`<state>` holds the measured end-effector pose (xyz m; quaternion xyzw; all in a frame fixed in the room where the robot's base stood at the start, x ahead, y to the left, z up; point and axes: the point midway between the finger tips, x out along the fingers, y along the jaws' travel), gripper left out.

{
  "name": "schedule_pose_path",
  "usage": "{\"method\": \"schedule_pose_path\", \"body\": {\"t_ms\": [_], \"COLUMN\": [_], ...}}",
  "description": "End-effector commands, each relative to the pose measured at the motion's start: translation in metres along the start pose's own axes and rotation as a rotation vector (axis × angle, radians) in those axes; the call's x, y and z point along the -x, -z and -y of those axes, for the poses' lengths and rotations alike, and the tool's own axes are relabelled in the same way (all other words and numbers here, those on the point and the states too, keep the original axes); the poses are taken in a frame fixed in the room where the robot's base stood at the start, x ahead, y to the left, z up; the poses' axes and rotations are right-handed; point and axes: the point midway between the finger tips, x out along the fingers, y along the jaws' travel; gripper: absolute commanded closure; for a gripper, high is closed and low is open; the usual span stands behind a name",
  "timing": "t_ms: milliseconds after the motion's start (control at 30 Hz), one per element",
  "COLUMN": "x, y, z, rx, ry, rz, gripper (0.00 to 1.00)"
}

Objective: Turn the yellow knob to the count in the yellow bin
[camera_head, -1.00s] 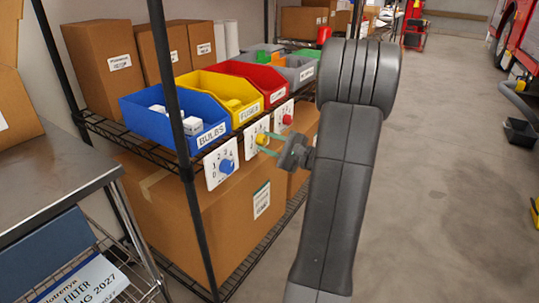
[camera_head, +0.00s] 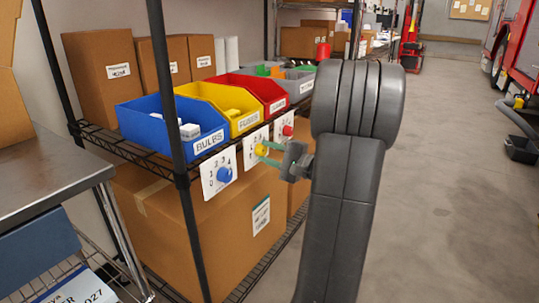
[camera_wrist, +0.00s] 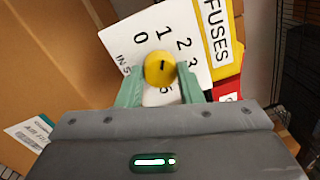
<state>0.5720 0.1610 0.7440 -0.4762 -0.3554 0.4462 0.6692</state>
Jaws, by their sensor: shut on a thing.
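The yellow knob (camera_head: 262,150) sits on a white dial card (camera_head: 256,143) at the shelf edge below the yellow bin (camera_head: 245,122). My gripper (camera_head: 267,153) is shut on the knob, one teal finger on each side. In the wrist view the knob (camera_wrist: 159,68) shows a short dark mark, and my gripper's fingers (camera_wrist: 161,88) flank it. The numbers 0, 1, 2, 3 show on the card (camera_wrist: 120,42); lower ones are partly hidden. I cannot tell which number the mark points at. The yellow bin holds pale and yellowish boxes; its front wall hides part of them, so their count is unclear.
A blue bin (camera_head: 150,124) with a blue knob (camera_head: 224,174) is to the left. A red bin (camera_head: 268,92) with a red knob (camera_head: 288,130) is to the right. A black shelf post (camera_head: 172,100) stands in front. Open floor (camera_head: 440,200) lies right of my arm.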

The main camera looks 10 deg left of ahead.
Motion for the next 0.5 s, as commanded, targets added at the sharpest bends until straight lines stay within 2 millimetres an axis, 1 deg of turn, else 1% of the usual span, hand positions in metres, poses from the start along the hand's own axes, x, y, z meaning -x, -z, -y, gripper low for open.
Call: {"method": "schedule_pose_path", "body": {"t_ms": [167, 200, 267, 300, 500], "x": [0.0001, 0.0001, 0.0001, 0.0001, 0.0001], "y": [-0.0002, -0.0002, -0.0002, -0.0001, -0.0001], "z": [-0.0005, -0.0005, -0.0004, -0.0004, -0.0003], "rx": [-0.001, -0.001, -0.001, -0.001, -0.001], "ry": [-0.001, -0.001, -0.001, -0.001, -0.001], "rz": [0.001, 0.001, 0.000, 0.000, 0.000], "gripper": [0.90, 0.61, 0.49, 0.45, 0.45]}}
